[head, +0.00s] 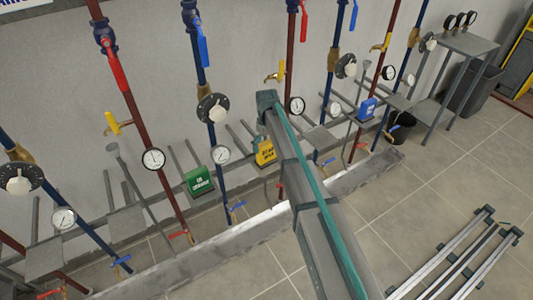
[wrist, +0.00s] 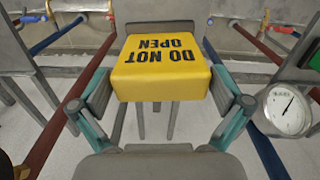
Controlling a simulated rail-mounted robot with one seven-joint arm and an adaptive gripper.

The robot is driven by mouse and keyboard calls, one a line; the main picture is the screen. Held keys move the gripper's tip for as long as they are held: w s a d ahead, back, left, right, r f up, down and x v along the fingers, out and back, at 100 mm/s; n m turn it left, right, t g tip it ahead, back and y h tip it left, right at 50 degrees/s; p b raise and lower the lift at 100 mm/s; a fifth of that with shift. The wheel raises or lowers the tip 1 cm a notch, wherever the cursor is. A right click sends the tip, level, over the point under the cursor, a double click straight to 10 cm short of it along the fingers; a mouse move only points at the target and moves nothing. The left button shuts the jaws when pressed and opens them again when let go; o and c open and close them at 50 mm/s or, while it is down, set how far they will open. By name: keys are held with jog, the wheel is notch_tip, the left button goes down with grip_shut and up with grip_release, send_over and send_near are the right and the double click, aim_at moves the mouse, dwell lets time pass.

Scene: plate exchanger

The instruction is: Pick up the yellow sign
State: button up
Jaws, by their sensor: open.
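The yellow sign (wrist: 160,72) is a block with the words "DO NOT OPEN", upside down in the wrist view. It sits on a small grey shelf (wrist: 160,28) by the wall. In the head view the yellow sign (head: 266,157) shows just right of the green sign, partly behind my arm. My gripper (wrist: 161,84) is open in the wrist view, with one finger on each side of the sign. Whether the fingers touch it, I cannot tell. In the head view my gripper is not clearly visible.
A green sign (head: 199,180) and a blue sign (head: 366,109) sit on similar shelves. Red and blue pipes with valves run down the wall. A round gauge (wrist: 288,110) is close to the right of my gripper. A low curb (head: 185,258) runs along the floor.

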aim_at(267, 150)
notch_tip(267, 150, down, 3)
jog(key=shift+f, duration=0.15)
jog(key=c, duration=0.9)
jog(key=shift+c, duration=0.2)
jog(key=shift+r, duration=0.55)
notch_tip(267, 150, up, 2)
jog(key=s+d+r, duration=0.2)
jog(key=s+r, duration=0.3)
jog(key=s, duration=0.1)
jog(key=s+d+r+b, duration=0.1)
jog(key=s+d+r, duration=0.1)
jog(key=s+r, duration=0.3)
jog(key=shift+s+d, duration=0.4)
jog(key=shift+s, duration=0.7)
jog(key=shift+r+p, duration=0.1)
jog(key=shift+p, duration=0.25)
